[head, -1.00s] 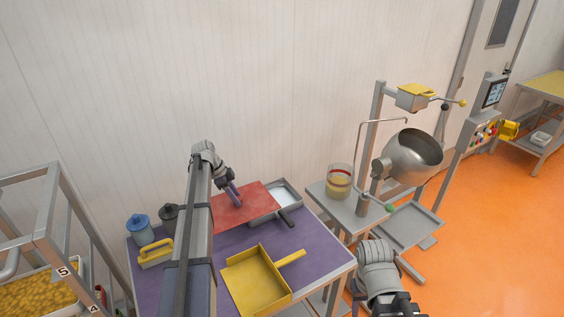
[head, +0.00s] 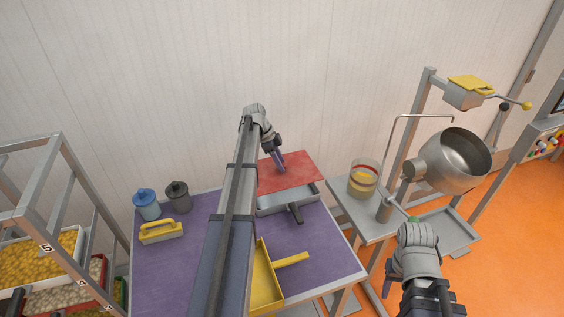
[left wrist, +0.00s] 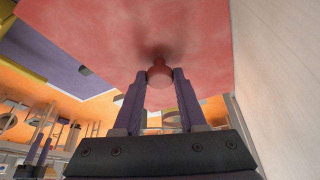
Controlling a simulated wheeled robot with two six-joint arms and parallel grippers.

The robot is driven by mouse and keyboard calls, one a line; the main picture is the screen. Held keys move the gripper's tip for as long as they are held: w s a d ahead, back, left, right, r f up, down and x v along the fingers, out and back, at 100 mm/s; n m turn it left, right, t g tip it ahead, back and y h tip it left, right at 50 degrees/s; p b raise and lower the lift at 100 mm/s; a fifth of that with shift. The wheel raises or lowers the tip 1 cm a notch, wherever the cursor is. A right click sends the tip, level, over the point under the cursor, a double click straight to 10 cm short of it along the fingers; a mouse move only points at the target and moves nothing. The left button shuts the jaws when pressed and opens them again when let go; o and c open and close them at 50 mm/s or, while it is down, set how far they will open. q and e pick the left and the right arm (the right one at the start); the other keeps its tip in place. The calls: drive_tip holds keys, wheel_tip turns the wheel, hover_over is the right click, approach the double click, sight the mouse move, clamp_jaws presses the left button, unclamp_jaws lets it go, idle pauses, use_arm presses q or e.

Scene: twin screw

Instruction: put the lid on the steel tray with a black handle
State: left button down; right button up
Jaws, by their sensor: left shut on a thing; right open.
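The red lid (head: 305,170) is a flat square plate with a red knob (left wrist: 159,76). My left gripper (head: 279,164) is shut on this knob, and the lid also fills the top of the left wrist view (left wrist: 110,35). The steel tray (head: 272,206) stands on the purple table, with its black handle (head: 296,214) pointing toward the front. My right gripper (head: 388,280) is open and empty, right of the table.
The purple table (head: 315,235) holds a yellow scoop tray (head: 266,285), a yellow-handled block (head: 161,232), a blue jar (head: 146,205) and a dark jar (head: 178,198). My left arm crosses above it. A side stand with a glass jar (head: 362,180) and a steel pot (head: 455,160) is at right.

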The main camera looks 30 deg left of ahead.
sight(278, 170)
use_arm(q)
drive_tip(key=shift+w+f+b, duration=0.1)
drive_tip(key=shift+f+b, duration=0.35)
drive_tip(key=shift+f, duration=0.2)
wheel_tip(278, 170, down, 5)
drive_tip(key=b, duration=0.5)
drive_tip(key=shift+f, duration=0.1)
drive_tip(key=shift+f+b, duration=0.45)
drive_tip(key=shift+b, duration=0.15)
idle(1.1)
unclamp_jaws()
idle(0.7)
drive_tip(key=shift+r, duration=0.1)
drive_tip(key=shift+r+p, duration=3.5)
drive_tip(key=shift+p, duration=0.1)
